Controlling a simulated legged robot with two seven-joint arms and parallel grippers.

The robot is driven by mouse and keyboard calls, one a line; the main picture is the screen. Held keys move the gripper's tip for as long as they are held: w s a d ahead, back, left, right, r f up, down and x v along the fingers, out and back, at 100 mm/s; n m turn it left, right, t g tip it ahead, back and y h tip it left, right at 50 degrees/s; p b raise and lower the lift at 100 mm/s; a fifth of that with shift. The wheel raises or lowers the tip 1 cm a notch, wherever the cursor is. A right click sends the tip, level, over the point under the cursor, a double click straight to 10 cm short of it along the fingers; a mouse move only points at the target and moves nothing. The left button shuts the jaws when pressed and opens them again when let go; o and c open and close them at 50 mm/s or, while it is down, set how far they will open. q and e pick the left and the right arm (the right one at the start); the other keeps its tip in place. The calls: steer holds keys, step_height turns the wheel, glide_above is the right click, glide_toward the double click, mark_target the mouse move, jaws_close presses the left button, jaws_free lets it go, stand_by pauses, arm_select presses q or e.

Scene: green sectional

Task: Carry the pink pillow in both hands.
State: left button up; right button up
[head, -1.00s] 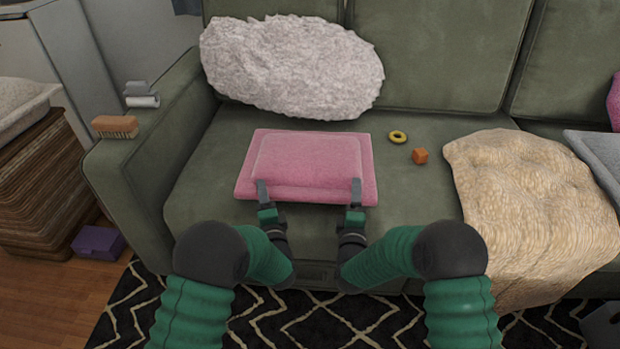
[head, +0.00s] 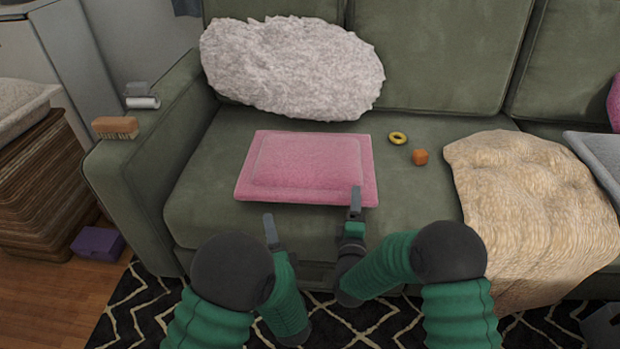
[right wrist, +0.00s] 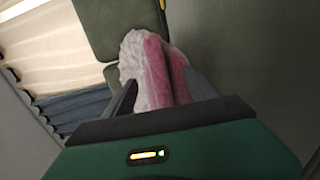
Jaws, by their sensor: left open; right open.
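The pink pillow (head: 305,162) lies flat on the green sofa's left seat cushion in the head view. My left gripper (head: 270,220) is open and empty, below the pillow's front edge and apart from it. My right gripper (head: 355,192) is open at the pillow's front right corner, overlapping it in the head view. In the right wrist view the pillow's edge (right wrist: 157,70) shows between the fingers of the right gripper (right wrist: 160,92); I cannot tell whether they touch it.
A fluffy white cushion (head: 290,66) leans on the backrest behind the pillow. A brush (head: 115,127) and a white roll (head: 143,102) sit on the armrest.

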steer(key=s+a, duration=0.1)
steer(key=s, duration=0.8)
steer(key=shift+s, duration=0.15)
